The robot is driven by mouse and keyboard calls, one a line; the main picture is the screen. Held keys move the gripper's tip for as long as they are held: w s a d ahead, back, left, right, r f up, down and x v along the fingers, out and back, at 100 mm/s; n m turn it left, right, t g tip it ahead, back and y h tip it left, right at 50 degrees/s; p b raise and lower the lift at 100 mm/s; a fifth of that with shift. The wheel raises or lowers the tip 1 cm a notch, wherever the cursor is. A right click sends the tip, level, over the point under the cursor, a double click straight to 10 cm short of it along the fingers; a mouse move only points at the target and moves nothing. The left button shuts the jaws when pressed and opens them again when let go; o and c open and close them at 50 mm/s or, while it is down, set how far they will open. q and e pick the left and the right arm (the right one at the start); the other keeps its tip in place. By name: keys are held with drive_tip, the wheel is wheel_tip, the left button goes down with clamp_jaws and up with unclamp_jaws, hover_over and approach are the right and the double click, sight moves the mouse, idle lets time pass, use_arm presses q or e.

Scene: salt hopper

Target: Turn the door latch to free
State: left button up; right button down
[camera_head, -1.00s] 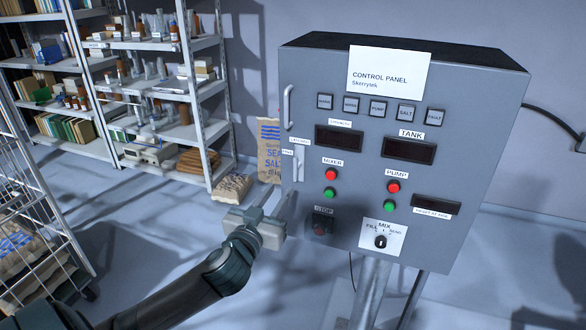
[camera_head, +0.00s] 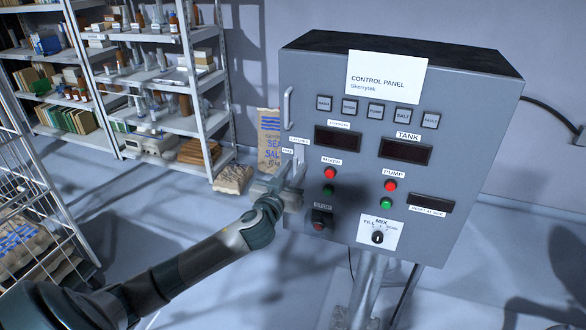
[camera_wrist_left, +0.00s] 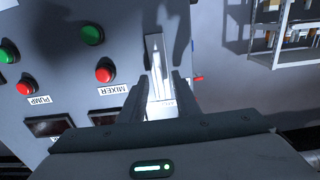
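The door latch (camera_head: 299,157) is a pale upright bar at the left edge of the grey control panel. A small label is above it and another to its left; their print is too small to read surely. My left gripper (camera_head: 289,172) is at the latch and hides its lower part. In the left wrist view, the latch bar (camera_wrist_left: 155,58) stands between the two spread fingers of my left gripper (camera_wrist_left: 159,88). A gap shows on both sides of the bar, so the gripper is open around it. My right gripper is out of view.
The control panel (camera_head: 460,130) carries lit red and green buttons, dark displays and a MIX knob (camera_head: 377,237). A vertical door handle (camera_head: 288,107) is above the latch. Shelves (camera_head: 208,115) and a sea salt sack (camera_head: 268,150) stand behind, left. A wire cage (camera_head: 40,195) is at far left.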

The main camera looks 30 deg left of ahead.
use_arm(q)
drive_tip(key=shift+c, duration=0.6)
drive_tip(key=c, duration=0.5)
clamp_jaws()
